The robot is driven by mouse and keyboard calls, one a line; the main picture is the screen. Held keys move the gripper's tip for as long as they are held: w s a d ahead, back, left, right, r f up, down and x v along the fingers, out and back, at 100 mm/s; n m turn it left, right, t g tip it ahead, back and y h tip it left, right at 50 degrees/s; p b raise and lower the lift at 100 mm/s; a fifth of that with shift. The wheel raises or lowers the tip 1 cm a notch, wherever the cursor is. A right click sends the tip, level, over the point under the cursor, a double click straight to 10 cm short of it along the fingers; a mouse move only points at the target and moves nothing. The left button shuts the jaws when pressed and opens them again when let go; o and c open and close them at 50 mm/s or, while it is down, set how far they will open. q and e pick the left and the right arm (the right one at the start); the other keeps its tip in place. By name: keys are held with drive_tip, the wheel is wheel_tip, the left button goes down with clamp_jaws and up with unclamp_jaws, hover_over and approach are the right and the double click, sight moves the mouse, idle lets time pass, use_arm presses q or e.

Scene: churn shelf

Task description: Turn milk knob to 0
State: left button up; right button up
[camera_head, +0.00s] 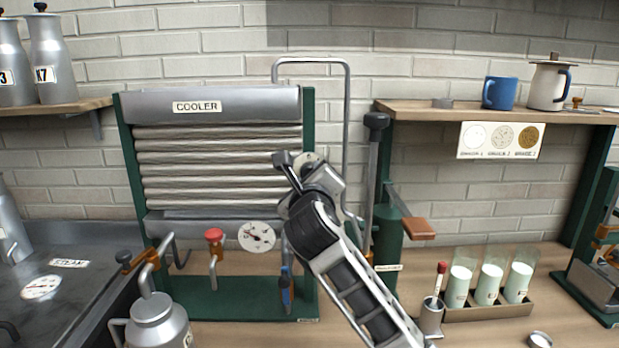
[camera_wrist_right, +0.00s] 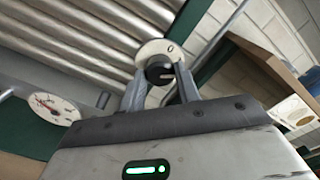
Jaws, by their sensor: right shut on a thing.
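The milk knob (camera_wrist_right: 158,68) is a dark round knob with a pale pointer line. It sits on a round white plate (camera_wrist_right: 150,50) marked with a 0 near its upper right. My right gripper (camera_wrist_right: 160,84) has a finger on each side of the knob and is shut on it. The pointer line does not visibly line up with the 0; its exact reading is too small to tell. In the head view my right gripper (camera_head: 297,166) is at the cooler's right side and hides most of the knob. My left gripper is not in view.
The ribbed cooler (camera_head: 215,165) stands behind, with a red-topped tap (camera_head: 214,238) and a round gauge (camera_head: 257,236). A bent pipe (camera_head: 347,130) and a pump lever (camera_head: 376,122) rise to the right. Milk glasses (camera_head: 490,282) stand in a tray lower right.

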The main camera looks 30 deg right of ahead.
drive_tip(key=n, duration=1)
drive_tip(key=shift+n, duration=0.4)
idle(0.4)
drive_tip(key=o, duration=1)
drive_tip(key=shift+a, duration=0.1)
drive_tip(key=shift+c, duration=0.2)
use_arm(q)
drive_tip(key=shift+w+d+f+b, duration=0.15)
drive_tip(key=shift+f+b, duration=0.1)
drive_tip(key=shift+b, duration=0.6)
use_arm(e)
drive_tip(key=v, duration=1.6)
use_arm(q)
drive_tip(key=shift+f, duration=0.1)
